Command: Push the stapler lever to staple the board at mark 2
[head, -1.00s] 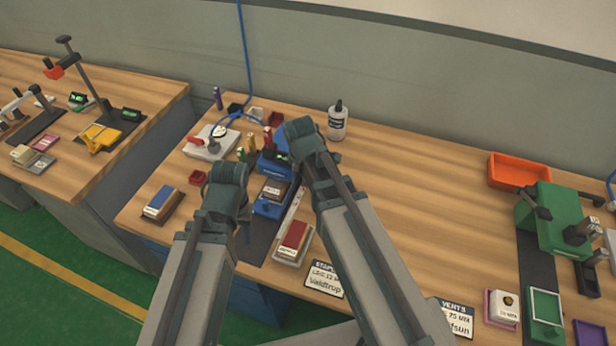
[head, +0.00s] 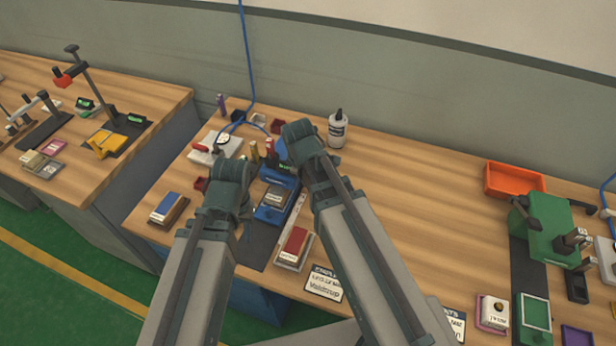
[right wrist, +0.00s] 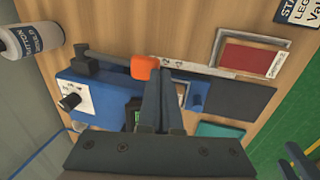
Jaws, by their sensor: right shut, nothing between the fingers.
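The blue stapler (head: 268,212) stands on the bench, partly hidden behind my arms in the head view. A pale strip with small markings (right wrist: 200,69) runs past the knob; which mark is in line cannot be read. A small block (head: 275,196) sits on the stapler. My left gripper (head: 240,222) hangs left of the stapler, its fingers largely hidden.
A red-topped block in a tray (head: 293,247) and a blue-topped block (head: 168,207) lie near the front edge. A white bottle (head: 338,130) stands behind. A green press (head: 545,225) and an orange bin (head: 514,180) are at right. The bench middle is clear.

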